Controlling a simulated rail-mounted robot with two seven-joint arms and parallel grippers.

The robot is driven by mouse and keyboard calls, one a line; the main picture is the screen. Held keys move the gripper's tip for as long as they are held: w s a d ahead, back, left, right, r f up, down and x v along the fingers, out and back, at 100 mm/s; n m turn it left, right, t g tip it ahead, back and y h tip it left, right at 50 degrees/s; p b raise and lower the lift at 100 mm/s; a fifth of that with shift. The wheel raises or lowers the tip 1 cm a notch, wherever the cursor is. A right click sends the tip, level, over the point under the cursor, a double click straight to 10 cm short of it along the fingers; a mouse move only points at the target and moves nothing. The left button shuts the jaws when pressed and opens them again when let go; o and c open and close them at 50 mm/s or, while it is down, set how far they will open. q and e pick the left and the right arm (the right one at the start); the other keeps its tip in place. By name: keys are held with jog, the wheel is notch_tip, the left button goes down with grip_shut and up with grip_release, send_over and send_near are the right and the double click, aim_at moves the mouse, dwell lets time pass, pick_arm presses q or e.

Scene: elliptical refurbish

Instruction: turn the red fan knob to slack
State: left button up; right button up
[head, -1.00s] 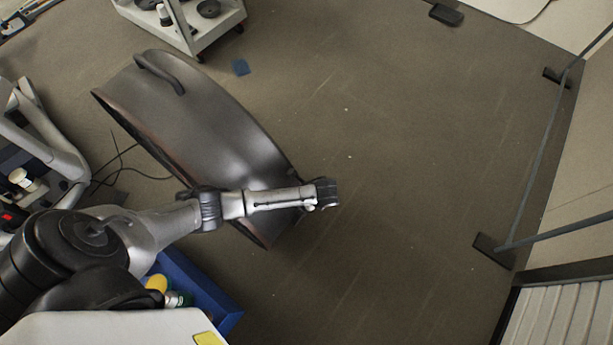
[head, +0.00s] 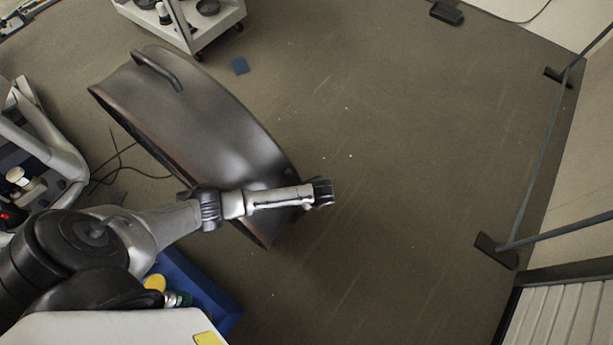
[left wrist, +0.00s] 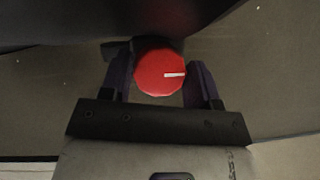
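The red fan knob (left wrist: 160,73) is round with a white pointer line that points to the right in the left wrist view. My left gripper (left wrist: 159,76) has one finger on each side of the knob. The fingers lie very close to its rim; whether they press on it is unclear. In the head view my left arm reaches over the lower right end of a dark grey curved machine housing (head: 200,115), and my left gripper (head: 322,192) is at its far end. The knob is hidden there. My right gripper is not in view.
A blue bin (head: 222,300) with bottles stands below my left arm. A white cart (head: 190,25) stands at the top left. A metal frame (head: 535,170) stands on the right. The floor between the housing and that frame is mostly clear.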

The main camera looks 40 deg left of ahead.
pick_arm(q)
jog(key=c, duration=0.4)
jog(key=shift+r+n+g+p, duration=0.2)
jog(key=shift+n+g+p, duration=0.3)
jog(key=shift+n+p, duration=0.75)
jog(key=shift+c, duration=0.2)
jog(key=shift+n+g+p, duration=0.3)
jog(key=shift+n+p, duration=0.4)
jog(key=shift+n, duration=0.15)
jog(key=shift+w+f+n+g+p, duration=0.15)
jog(key=shift+n+g+p, duration=0.25)
jog(key=shift+n, duration=0.4)
jog(key=shift+h, duration=0.3)
jog(key=o, duration=0.9)
